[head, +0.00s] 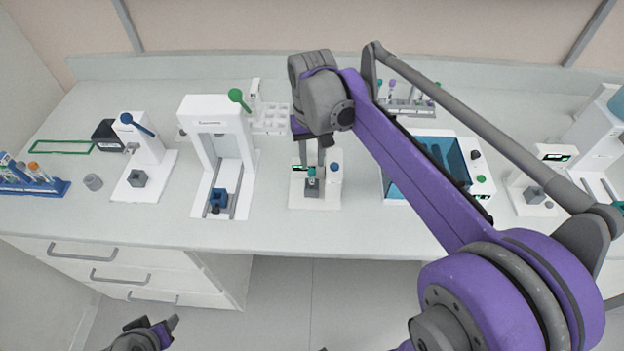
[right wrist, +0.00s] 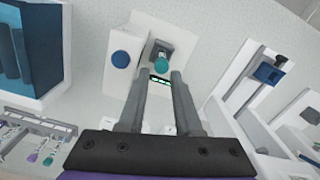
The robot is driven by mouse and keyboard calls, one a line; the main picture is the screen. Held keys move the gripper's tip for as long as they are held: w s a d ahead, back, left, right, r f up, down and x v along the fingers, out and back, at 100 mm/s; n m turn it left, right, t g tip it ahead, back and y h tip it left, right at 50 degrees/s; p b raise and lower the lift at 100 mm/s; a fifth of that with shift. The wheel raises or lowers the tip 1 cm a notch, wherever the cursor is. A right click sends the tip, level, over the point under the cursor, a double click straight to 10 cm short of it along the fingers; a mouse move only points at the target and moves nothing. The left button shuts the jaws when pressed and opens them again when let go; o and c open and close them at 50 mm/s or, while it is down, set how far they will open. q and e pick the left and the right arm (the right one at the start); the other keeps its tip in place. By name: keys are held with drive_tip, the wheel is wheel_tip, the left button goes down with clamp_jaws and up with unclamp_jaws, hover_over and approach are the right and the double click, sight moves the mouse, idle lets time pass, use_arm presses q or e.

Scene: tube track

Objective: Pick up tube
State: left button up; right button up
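A tube with a teal cap (head: 312,172) stands in a small grey holder (head: 313,190) on the white device at the middle of the bench. The cap also shows in the right wrist view (right wrist: 164,61), beyond my fingertips. My right gripper (head: 312,164) points down over this device. In the right wrist view its two fingers (right wrist: 158,76) are apart with nothing between them; the tube is not held. The tube's body is mostly hidden. My left gripper (head: 153,324) is low at the bottom edge, in front of the bench, with its fingers apart and empty.
A blue rack with tubes (head: 35,188) stands at far left. A tube rack (head: 408,105) is at the back, partly behind my right arm. A white frame device (head: 196,110) stands left, a blue-lidded box (head: 445,160) right. The bench front (head: 240,235) is clear.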

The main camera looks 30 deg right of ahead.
sight(312, 171)
drive_tip(key=f, duration=0.3)
drive_tip(key=shift+s+a+f, duration=0.15)
drive_tip(key=shift+s+f, duration=0.05)
drive_tip(key=shift+f, duration=0.75)
clamp_jaws()
drive_tip(key=shift+r, duration=0.1)
wheel_tip(312, 171, up, 10)
drive_tip(key=shift+f, duration=0.1)
